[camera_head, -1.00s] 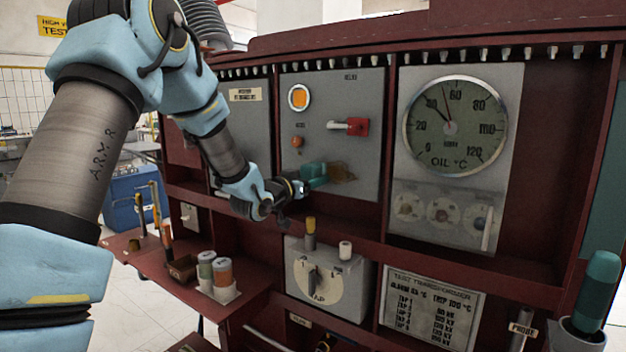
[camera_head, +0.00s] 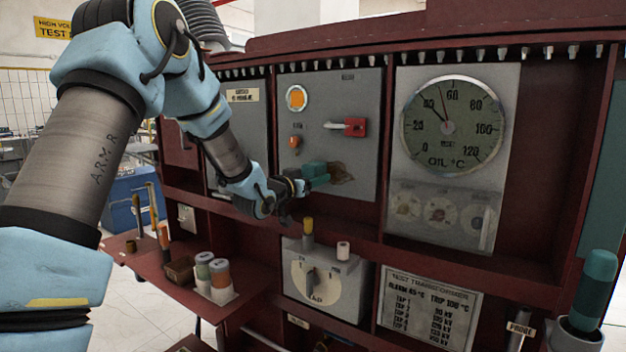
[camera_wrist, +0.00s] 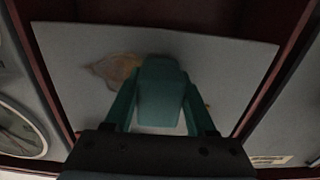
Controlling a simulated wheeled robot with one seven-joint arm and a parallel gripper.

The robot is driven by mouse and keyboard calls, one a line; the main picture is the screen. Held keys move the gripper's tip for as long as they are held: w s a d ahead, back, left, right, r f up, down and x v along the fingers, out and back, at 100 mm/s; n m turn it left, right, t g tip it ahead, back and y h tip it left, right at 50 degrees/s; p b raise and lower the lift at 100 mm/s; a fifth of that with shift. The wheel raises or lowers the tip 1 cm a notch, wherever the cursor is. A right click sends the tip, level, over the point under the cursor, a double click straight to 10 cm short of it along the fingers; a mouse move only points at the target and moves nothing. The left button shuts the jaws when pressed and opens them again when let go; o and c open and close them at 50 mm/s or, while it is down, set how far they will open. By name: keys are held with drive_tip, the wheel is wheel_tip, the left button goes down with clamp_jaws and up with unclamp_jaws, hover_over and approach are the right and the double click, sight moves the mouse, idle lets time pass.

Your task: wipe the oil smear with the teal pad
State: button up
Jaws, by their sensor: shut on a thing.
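The oil smear (camera_head: 341,174) is a brown patch low on the grey middle panel (camera_head: 358,98). It also shows in the wrist view (camera_wrist: 116,70), just left of the pad. The teal pad (camera_head: 314,169) is held at the panel, at the smear's left edge in the head view. In the wrist view the pad (camera_wrist: 160,90) fills the middle, between the fingers. My gripper (camera_head: 303,184) is shut on the pad. The pad's face towards the panel is hidden, so I cannot tell whether it touches.
The oil gauge (camera_head: 453,125) is to the right.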

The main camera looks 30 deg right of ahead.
sight(346, 178)
drive_tip(key=shift+d, duration=0.15)
drive_tip(key=shift+s+d+b, duration=0.6)
drive_tip(key=shift+s+b, duration=0.2)
drive_tip(key=shift+s, duration=0.3)
drive_tip(key=shift+s+d+b, duration=0.65)
drive_tip(key=shift+s+b, duration=0.1)
drive_tip(key=shift+s, duration=0.4)
drive_tip(key=shift+s+d+b, duration=0.6)
drive_tip(key=shift+s+b, duration=0.2)
drive_tip(key=shift+s, duration=0.3)
